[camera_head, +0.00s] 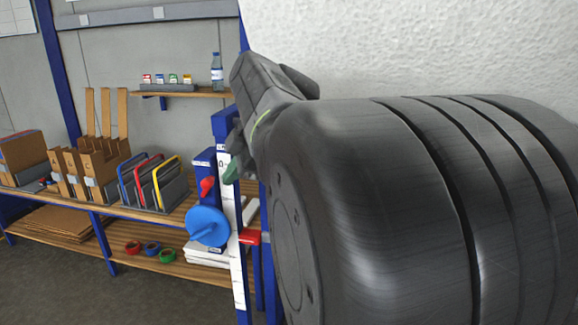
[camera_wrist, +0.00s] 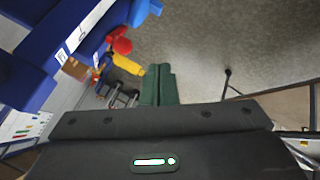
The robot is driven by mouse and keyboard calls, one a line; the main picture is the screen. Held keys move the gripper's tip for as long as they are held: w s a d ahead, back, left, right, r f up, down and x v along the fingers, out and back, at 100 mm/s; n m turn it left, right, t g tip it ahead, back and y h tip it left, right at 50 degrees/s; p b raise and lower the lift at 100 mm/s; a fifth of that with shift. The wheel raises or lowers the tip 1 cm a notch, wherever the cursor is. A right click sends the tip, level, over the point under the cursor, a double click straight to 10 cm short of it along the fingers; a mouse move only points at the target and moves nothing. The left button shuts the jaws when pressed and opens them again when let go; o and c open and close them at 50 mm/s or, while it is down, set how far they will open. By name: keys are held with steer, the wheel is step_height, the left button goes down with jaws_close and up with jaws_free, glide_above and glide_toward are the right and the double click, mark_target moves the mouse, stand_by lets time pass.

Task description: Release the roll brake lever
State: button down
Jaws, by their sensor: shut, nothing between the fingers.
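A red lever-like part (camera_head: 207,187), which I take to be the brake lever, sits on a blue post (camera_head: 204,163), above a blue disc (camera_head: 207,226) with a hub. In the wrist view a red part (camera_wrist: 121,46), apparently the same one, shows beside a blue labelled post (camera_wrist: 62,48). My gripper (camera_head: 231,174) has green fingertips and is at the right of the red part in the head view. In the wrist view my gripper (camera_wrist: 159,70) is shut and empty, with a visible gap to the red part. My arm hides much of the right side.
A wall shelf (camera_head: 190,93) holds a bottle (camera_head: 217,72). Open floor (camera_head: 60,285) is at lower left.

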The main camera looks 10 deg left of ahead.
mark_target(211, 181)
steer(key=w+a+f+p, duration=0.1)
steer(key=w+a+f, duration=0.3)
steer(key=a+f, duration=0.1)
steer(key=shift+w+a+p, duration=0.2)
steer(key=shift+a+p, duration=0.2)
steer(key=shift+a, duration=0.25)
steer(key=shift+a+r+h+p, duration=0.25)
steer(key=shift+h+p, duration=0.15)
steer(key=shift+p, duration=0.2)
